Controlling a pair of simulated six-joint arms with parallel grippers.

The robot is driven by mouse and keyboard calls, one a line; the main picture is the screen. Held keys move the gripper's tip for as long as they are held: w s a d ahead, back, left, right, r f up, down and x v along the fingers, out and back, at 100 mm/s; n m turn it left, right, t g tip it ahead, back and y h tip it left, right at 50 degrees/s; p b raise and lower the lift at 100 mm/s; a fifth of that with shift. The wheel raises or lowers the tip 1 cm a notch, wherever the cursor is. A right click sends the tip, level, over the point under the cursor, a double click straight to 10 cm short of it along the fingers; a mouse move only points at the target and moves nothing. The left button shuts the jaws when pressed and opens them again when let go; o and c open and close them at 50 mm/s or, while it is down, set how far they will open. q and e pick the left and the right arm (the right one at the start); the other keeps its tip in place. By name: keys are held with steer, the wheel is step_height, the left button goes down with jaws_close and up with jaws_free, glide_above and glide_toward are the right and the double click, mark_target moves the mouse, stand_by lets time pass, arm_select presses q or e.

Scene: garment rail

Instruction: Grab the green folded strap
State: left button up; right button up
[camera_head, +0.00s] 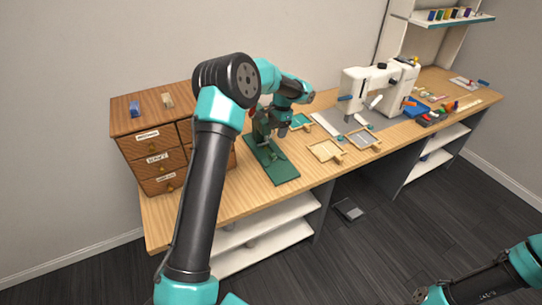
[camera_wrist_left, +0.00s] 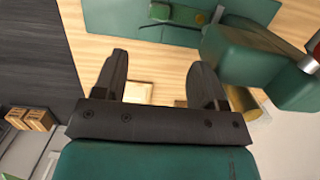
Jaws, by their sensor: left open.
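In the left wrist view, a small green piece (camera_wrist_left: 182,14) with a pale end and a metal-looking bar lies on the green mat (camera_wrist_left: 112,22); it may be the folded strap, but I cannot be sure. My left gripper (camera_head: 264,128) is above the mat's far part. In the wrist view its two dark fingers (camera_wrist_left: 160,72) are apart, with nothing between them. The mat lies beyond the fingertips. My right gripper is out of view.
A dark green block-like tool (camera_wrist_left: 245,55) stands close to the right finger. A wooden drawer cabinet (camera_head: 152,157) is left of the mat. Wooden trays (camera_head: 326,151) and a white sewing machine (camera_head: 372,88) are to the right. Bare table lies in front of the trays.

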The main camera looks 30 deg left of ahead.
arm_select(q)
glide_above(273, 154)
steer(key=f, duration=0.8)
steer(key=shift+w+d, duration=0.2)
steer(key=shift+w, duration=0.1)
steer(key=shift+f, duration=0.1)
steer(key=shift+s+a+f, duration=0.1)
steer(key=shift+s+f, duration=0.05)
steer(key=shift+f, duration=1.1)
steer(key=shift+s+a+f, duration=0.1)
steer(key=shift+s+f, duration=0.05)
steer(key=shift+f, duration=1.1)
steer(key=shift+c, duration=0.4)
steer(key=c, duration=1)
steer(key=shift+r, duration=0.15)
